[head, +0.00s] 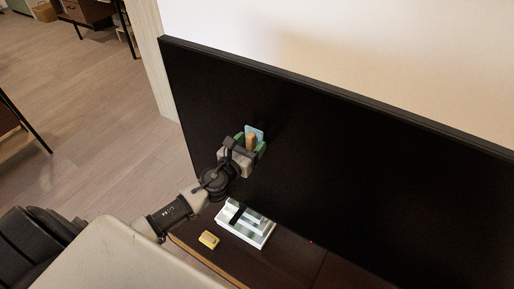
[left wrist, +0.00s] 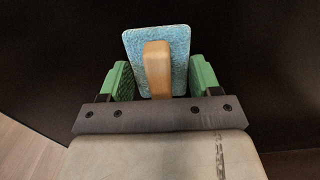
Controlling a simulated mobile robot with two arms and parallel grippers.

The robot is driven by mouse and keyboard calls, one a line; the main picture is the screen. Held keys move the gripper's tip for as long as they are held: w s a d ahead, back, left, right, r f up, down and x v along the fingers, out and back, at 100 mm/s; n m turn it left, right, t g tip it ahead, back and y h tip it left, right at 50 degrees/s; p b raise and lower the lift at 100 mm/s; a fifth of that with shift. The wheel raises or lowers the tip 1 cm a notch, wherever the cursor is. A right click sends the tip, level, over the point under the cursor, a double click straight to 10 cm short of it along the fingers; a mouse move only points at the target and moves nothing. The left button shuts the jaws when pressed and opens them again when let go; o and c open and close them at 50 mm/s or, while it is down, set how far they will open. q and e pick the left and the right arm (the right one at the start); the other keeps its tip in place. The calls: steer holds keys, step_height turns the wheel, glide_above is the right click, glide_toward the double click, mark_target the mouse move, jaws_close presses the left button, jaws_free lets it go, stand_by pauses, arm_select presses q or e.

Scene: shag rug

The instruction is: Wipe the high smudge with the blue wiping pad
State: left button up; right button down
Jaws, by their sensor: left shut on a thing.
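The blue wiping pad (head: 255,132) has a light blue textured face block and a wooden handle. It also shows in the left wrist view (left wrist: 178,45), with the handle (left wrist: 157,68) between the green fingers. My left gripper (head: 249,144) is shut on the handle and holds the pad in front of the large black screen (head: 330,150), near its left part. It also shows in the left wrist view (left wrist: 160,84). I cannot tell whether the pad touches the screen. I cannot make out a smudge on the dark surface. My right gripper is not in view.
A dark wooden cabinet top (head: 285,262) lies below the screen. On it are a white and green stacked item (head: 246,226) and a small yellow block (head: 208,240), both below my left gripper. Open wooden floor (head: 95,110) lies to the left.

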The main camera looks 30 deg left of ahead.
arm_select(q)
steer(key=a, duration=0.1)
steer(key=a+b, duration=0.1)
steer(key=a, duration=0.2)
steer(key=shift+w+a+r, duration=0.1)
steer(key=shift+w+a, duration=0.15)
stand_by(0.3)
steer(key=s+b, duration=0.1)
steer(key=s, duration=0.5)
steer(key=shift+a, duration=0.25)
steer(key=shift+s+a+b, duration=0.1)
steer(key=shift+s+b, duration=0.25)
steer(key=shift+s, duration=1.1)
